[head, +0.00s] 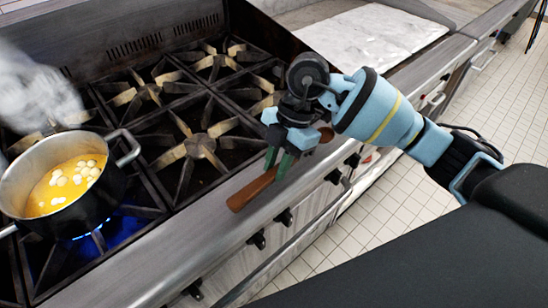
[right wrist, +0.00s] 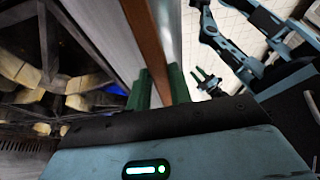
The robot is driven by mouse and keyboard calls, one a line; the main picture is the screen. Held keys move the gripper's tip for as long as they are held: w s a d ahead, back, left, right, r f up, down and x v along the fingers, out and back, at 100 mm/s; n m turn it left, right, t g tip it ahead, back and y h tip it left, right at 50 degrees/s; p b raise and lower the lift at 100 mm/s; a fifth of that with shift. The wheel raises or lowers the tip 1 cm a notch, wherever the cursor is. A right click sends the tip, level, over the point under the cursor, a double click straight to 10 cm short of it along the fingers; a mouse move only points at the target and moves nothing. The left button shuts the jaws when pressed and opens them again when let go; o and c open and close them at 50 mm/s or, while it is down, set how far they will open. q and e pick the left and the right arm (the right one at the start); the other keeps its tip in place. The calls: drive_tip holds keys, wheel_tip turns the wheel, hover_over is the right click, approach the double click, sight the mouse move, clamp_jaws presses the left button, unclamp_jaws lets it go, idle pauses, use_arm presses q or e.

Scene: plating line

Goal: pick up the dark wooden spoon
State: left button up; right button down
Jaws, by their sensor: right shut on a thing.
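The dark wooden spoon (head: 252,191) lies slantwise along the stove's steel front ledge in the head view; I cannot tell whether it touches the ledge. My right gripper (head: 279,166) has its green fingers shut on the spoon partway along it. The gripper hides part of the spoon, and a reddish-brown end shows past it. In the right wrist view the spoon (right wrist: 146,35) runs up between the two fingers (right wrist: 158,88). My left gripper (right wrist: 206,80) shows small and far off in the right wrist view, too small to tell its state.
A pot (head: 105,196) of yellow liquid with pale pieces stands over a blue flame at the left, with steam above. Bare burner grates (head: 200,146) lie behind the ledge. Knobs (head: 284,217) and a rail run below it. A marble slab (head: 372,40) lies beyond the stove.

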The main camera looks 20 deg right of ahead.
use_arm(q)
drive_tip(key=shift+w+r+p, duration=0.2)
drive_tip(key=shift+r+p, duration=0.1)
drive_tip(key=shift+r, duration=0.2)
use_arm(e)
drive_tip(key=s+a+r, duration=0.1)
drive_tip(key=s+a, duration=0.1)
drive_tip(key=s, duration=1.1)
drive_tip(key=shift+r, duration=0.15)
use_arm(q)
drive_tip(key=w+r+p, duration=0.1)
drive_tip(key=w+r+t+p, duration=0.1)
drive_tip(key=r, duration=0.1)
drive_tip(key=shift+w+a, duration=0.15)
drive_tip(key=shift+a, duration=0.05)
use_arm(e)
drive_tip(key=w+d+r+m+t+h, duration=0.2)
drive_tip(key=w+m, duration=0.3)
drive_tip(key=m, duration=0.6)
drive_tip(key=w+d+r+m+t+h, duration=0.2)
drive_tip(key=w+d+r+m+t, duration=0.1)
drive_tip(key=m, duration=0.8)
drive_tip(key=w+d+t, duration=0.1)
drive_tip(key=d, duration=0.1)
drive_tip(key=shift+w+d+r, duration=0.3)
drive_tip(key=shift+w+r, duration=0.05)
